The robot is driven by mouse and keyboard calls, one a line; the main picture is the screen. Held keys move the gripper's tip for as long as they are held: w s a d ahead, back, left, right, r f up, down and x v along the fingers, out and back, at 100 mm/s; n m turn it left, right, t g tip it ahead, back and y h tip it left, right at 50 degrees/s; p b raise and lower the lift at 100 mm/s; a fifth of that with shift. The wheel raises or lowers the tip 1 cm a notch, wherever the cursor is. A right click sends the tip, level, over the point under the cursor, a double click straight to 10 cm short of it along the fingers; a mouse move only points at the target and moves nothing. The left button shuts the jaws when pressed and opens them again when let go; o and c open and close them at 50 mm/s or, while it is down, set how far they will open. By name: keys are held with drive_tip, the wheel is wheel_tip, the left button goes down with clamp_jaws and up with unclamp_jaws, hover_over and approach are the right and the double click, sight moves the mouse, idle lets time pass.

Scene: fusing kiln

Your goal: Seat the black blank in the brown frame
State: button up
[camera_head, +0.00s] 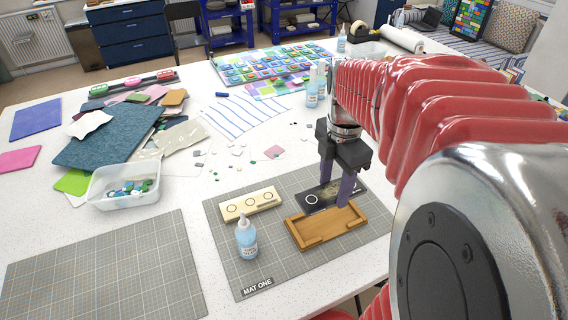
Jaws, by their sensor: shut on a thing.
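The black blank (311,201) is a flat dark slab with a pale round mark, just behind the brown frame. The brown frame (329,239) is a shallow wooden tray with raised edges, lying on the grey gridded mat marked MAT ONE (231,275). My gripper (337,189) points down with its purple fingers either side of the blank, shut on it. The near finger hides part of the blank and comes close to the frame's back edge. I cannot tell whether the blank touches the mat or is slightly raised.
A cream blank with rings (250,204) and a blue bottle (246,240) stand left of the frame. A clear tub of glass pieces (122,198) and an empty grey mat (105,272) are farther left. More bottles (313,92) stand behind my arm.

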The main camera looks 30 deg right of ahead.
hover_over(327, 220)
drive_tip(key=shift+f, duration=3.05)
drive_tip(key=shift+f, duration=1.9)
drive_tip(key=o, duration=1.4)
drive_tip(key=shift+f, duration=0.1)
drive_tip(key=shift+c, duration=0.2)
